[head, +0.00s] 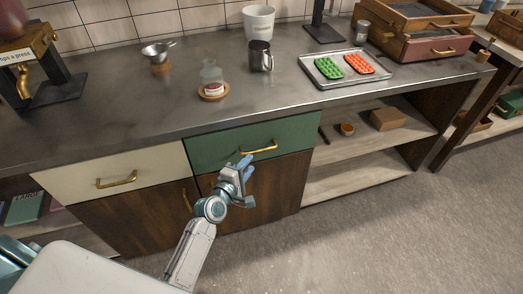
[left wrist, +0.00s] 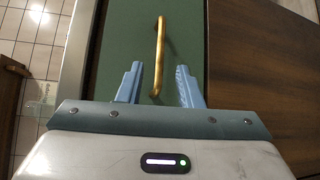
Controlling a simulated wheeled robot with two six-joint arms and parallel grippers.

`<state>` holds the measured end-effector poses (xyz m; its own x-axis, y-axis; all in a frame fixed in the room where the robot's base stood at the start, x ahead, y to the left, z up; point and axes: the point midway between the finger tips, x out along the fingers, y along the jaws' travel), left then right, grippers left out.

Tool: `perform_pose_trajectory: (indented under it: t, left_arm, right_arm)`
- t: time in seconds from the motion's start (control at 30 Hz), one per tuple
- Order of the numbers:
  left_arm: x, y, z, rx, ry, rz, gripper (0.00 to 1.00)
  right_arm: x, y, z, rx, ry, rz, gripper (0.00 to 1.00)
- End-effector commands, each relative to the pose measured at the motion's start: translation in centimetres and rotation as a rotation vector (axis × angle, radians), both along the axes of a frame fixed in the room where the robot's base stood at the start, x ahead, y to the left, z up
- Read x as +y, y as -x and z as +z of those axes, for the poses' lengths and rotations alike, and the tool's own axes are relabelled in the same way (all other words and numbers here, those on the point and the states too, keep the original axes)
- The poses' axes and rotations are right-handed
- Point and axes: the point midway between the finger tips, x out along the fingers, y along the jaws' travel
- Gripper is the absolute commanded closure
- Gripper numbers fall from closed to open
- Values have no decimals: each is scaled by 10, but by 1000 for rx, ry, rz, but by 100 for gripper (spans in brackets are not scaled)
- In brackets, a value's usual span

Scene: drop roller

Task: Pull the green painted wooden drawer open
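The green drawer (head: 225,148) is under the grey counter and looks shut, its front level with the cream drawer beside it. Its brass bar handle (head: 260,148) runs across its front. In the left wrist view the handle (left wrist: 160,50) points away from my left gripper, over the green drawer front (left wrist: 115,40). My left gripper (head: 246,166) is just below the handle in the head view. Its blue fingers (left wrist: 160,88) are apart, with the near end of the handle between or just beyond them; I cannot tell if they touch it. My right gripper is not in view.
A cream drawer (head: 115,172) with a brass handle is to the left. A dark wooden cupboard door (head: 270,190) is below. Open shelves (head: 350,180) stand to the right. A tray (head: 325,82), mugs and jars stand on the counter (head: 130,110). The floor in front is clear.

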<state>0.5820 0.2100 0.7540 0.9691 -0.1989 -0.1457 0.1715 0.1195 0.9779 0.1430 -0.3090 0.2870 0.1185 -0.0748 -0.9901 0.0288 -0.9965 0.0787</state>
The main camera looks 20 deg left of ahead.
Motion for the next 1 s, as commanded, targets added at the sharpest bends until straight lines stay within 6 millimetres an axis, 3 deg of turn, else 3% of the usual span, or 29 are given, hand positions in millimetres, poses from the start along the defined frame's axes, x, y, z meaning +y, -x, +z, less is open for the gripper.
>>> perform_pose_trajectory:
  t: [0.3,0.5,0.9,0.93,1.0]
  left_arm:
    - [-12,-59,-9,1,-2,0,67]
    - [-17,-84,-14,1,-4,0,67]
    - [-19,-92,-16,2,-6,0,67]
    - [-19,-92,-16,2,-6,0,69]
    - [-19,-92,-16,2,-6,0,83]
  right_arm:
    - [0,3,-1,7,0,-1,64]
    - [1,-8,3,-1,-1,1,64]
    - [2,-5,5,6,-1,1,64]
    - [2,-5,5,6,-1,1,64]
    - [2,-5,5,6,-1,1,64]
